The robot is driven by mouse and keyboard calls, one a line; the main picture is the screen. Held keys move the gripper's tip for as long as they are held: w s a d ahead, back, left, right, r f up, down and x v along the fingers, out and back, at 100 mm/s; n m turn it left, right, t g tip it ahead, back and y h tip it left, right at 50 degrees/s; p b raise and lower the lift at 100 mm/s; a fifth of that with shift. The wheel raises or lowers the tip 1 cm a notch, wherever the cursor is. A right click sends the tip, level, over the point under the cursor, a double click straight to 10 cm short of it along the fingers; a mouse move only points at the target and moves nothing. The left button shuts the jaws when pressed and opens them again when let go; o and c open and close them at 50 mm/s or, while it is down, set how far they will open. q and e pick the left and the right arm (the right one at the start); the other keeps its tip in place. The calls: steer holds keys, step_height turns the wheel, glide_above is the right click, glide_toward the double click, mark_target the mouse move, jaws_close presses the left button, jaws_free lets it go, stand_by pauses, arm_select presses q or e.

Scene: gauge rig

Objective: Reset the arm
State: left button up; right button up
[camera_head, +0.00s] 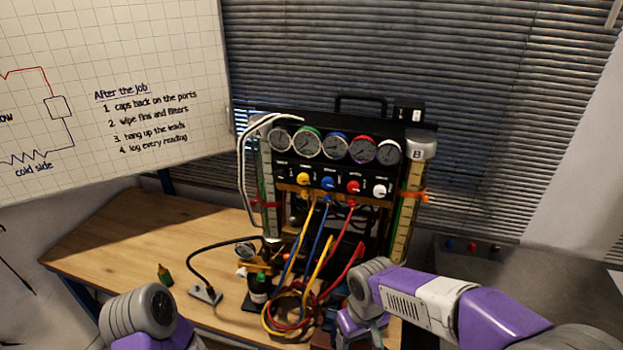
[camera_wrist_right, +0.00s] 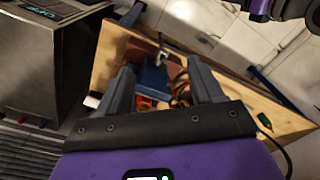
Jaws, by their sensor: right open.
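My right arm comes in from the right in the head view, bent over the front right of the wooden bench (camera_head: 110,245). Its gripper (camera_head: 362,335) points down there and is partly cut off by the lower edge. In the right wrist view the two dark fingers of the right gripper (camera_wrist_right: 162,78) are spread, with nothing held between them. A blue object (camera_wrist_right: 154,80) and a red-brown block (camera_wrist_right: 135,58) lie beyond the fingertips. My left arm shows at the bottom left of the head view only as a grey joint and purple link; its gripper is out of sight.
The gauge rig (camera_head: 345,165) stands at the back of the bench. Yellow, blue and red hoses (camera_head: 300,300) hang from it and coil in front. A grey box (camera_wrist_right: 38,70) is beside the bench.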

step_height(320, 180, down, 7)
steer(key=w, duration=0.3)
arm_select(q)
step_height(320, 180, down, 6)
steer(key=w+b, duration=0.1)
steer(key=b, duration=0.4)
steer(key=shift+w+f+b, duration=0.2)
steer(key=shift+f+b, duration=0.05)
steer(key=shift+b, duration=0.15)
arm_select(e)
steer(key=s+f+m+y, duration=0.2)
steer(key=s+f, duration=0.4)
steer(key=f, duration=0.8)
steer(key=s+f+m+y, duration=0.1)
steer(key=s+f+m, duration=0.4)
steer(key=f, duration=0.9)
steer(key=shift+s+t+y, duration=0.3)
steer(key=shift+s+y, duration=0.05)
steer(key=shift+y, duration=0.05)
